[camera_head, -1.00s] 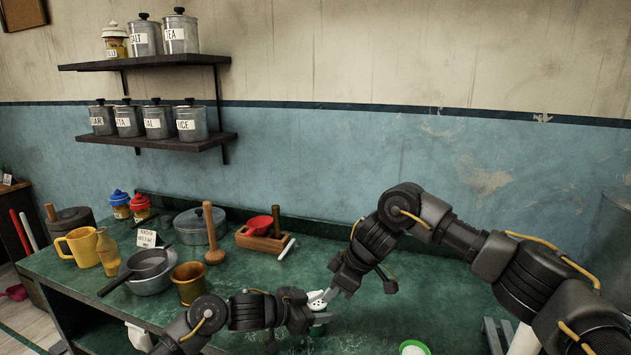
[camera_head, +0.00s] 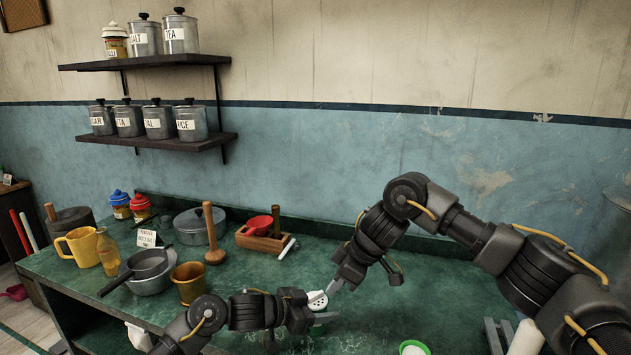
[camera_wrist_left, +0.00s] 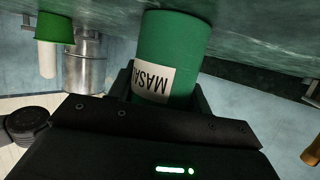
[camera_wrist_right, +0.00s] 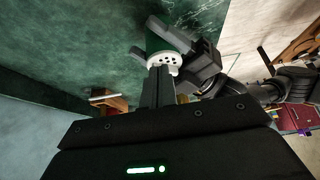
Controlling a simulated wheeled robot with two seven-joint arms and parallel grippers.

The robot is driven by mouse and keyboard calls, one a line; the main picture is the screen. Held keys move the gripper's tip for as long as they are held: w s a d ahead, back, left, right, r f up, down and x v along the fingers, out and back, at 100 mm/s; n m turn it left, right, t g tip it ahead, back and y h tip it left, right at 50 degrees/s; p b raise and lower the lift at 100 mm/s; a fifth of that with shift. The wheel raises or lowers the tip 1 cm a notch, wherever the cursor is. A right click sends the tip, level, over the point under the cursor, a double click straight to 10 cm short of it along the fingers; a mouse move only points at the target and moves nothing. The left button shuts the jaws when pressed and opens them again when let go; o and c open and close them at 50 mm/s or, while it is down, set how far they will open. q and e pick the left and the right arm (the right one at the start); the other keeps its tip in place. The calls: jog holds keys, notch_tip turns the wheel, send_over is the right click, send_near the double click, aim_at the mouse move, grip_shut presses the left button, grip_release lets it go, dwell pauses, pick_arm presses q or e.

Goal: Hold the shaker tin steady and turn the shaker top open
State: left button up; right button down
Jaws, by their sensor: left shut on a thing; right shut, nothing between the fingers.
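The shaker tin is green with a label reading "MASA" in the left wrist view (camera_wrist_left: 180,40); my left gripper (camera_wrist_left: 160,92) is shut around its side. In the head view the tin's white perforated shaker top (camera_head: 317,299) shows beside the left gripper (camera_head: 312,318). My right gripper (camera_head: 336,287) is shut and empty, just above and right of the top. In the right wrist view the white top with dark holes (camera_wrist_right: 163,60) lies just past the closed right fingertips (camera_wrist_right: 160,72). I cannot tell whether they touch it.
A green and white container (camera_head: 413,349) stands at the counter's front. A brass mortar (camera_head: 189,283), a pan (camera_head: 148,268), a wooden pestle (camera_head: 213,235) and a wooden box (camera_head: 262,239) stand to the left.

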notch_tip(320, 180, up, 4)
jog(key=shift+f, duration=0.1)
dwell(0.4)
notch_tip(320, 180, down, 6)
jog(key=s, duration=0.1)
dwell(0.8)
jog(key=shift+w+a, duration=0.25)
jog(key=shift+a, duration=0.25)
dwell(1.0)
jog(key=shift+w+d, duration=0.15)
jog(key=shift+w, duration=0.15)
dwell(0.6)
jog(key=shift+d, duration=0.15)
jog(key=shift+s+d, duration=0.1)
jog(key=shift+d, duration=0.15)
